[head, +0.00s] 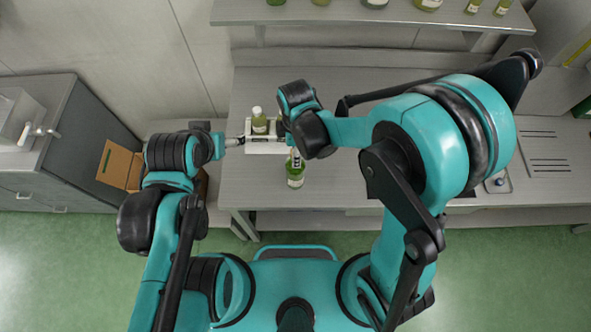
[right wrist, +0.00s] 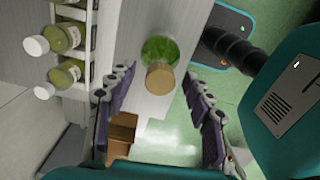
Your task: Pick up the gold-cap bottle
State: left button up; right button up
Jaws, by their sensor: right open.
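The gold-cap bottle, green with a tan-gold cap (right wrist: 159,75), stands near the table's front edge; its green body (head: 295,177) shows in the head view below my right gripper. My right gripper (right wrist: 158,72) is open, with its fingertips on either side of the cap in the right wrist view; I cannot tell how far they reach down it. In the head view my right arm's wrist hides most of this gripper. My left gripper (head: 236,141) is at the left end of a white rack (head: 266,147); its finger gap is too small to judge.
White-capped bottles (right wrist: 65,38) stand in the rack, close beside the gold-cap bottle. A shelf (head: 350,14) with several bottles runs along the back. An open cardboard box (head: 121,166) is at the left. The table (head: 350,188) has bare surface right of the bottle.

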jog(key=shift+f, duration=0.95)
grip_shut()
jog(key=shift+r, duration=0.15)
